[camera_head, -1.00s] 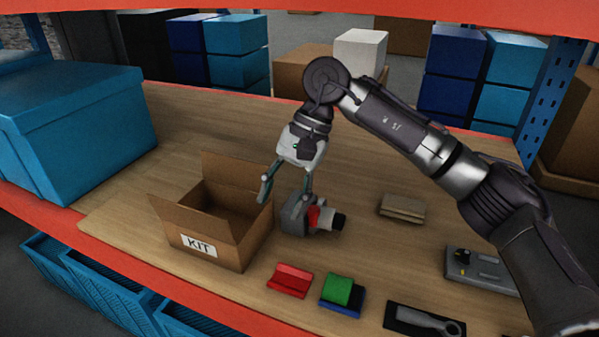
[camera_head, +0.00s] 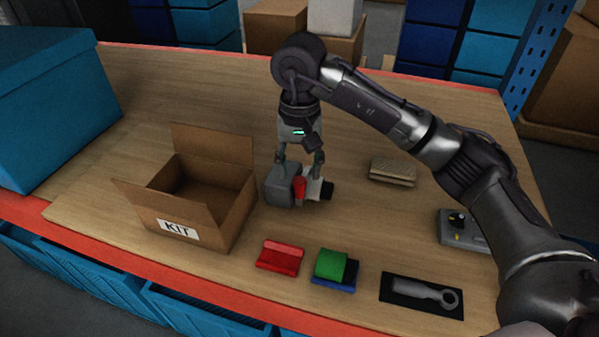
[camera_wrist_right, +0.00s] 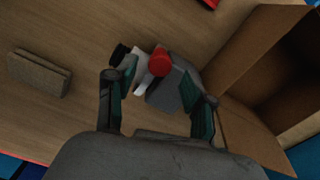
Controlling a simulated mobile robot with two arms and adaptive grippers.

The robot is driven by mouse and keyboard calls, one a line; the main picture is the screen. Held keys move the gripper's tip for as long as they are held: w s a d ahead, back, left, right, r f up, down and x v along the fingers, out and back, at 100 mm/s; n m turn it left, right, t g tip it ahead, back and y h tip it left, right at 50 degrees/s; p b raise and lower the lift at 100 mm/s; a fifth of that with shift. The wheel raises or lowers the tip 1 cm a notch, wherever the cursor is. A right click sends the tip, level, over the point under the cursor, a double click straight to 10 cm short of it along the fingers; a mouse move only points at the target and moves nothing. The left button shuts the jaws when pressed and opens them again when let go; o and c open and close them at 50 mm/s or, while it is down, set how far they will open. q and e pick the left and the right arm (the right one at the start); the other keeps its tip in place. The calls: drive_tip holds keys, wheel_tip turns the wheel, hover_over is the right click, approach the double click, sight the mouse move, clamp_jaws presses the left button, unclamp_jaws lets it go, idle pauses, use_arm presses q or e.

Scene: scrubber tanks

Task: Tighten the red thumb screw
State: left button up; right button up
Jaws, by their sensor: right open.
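The red thumb screw (camera_head: 300,187) sits on a grey block-like device (camera_head: 279,186) with a white and black end (camera_head: 326,190), on the wooden table. In the right wrist view the screw's round red head (camera_wrist_right: 159,62) shows between the fingers, beyond their tips, beside the grey body (camera_wrist_right: 178,88). My right gripper (camera_head: 300,166) is open and points down just above and behind the device. The fingers also show in the right wrist view (camera_wrist_right: 155,118); nothing is held between them. I cannot tell whether a finger touches the device. My left gripper is not in view.
An open cardboard box marked KIT (camera_head: 180,229) stands close left of the device. In front lie a red block (camera_head: 279,258), a green sponge-like block (camera_head: 331,264) and a wrench on a black mat (camera_head: 396,303). A tan block (camera_head: 393,172) lies to the right.

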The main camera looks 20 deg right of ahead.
sight(300, 188)
drive_tip(key=shift+f, duration=1.2)
clamp_jaws()
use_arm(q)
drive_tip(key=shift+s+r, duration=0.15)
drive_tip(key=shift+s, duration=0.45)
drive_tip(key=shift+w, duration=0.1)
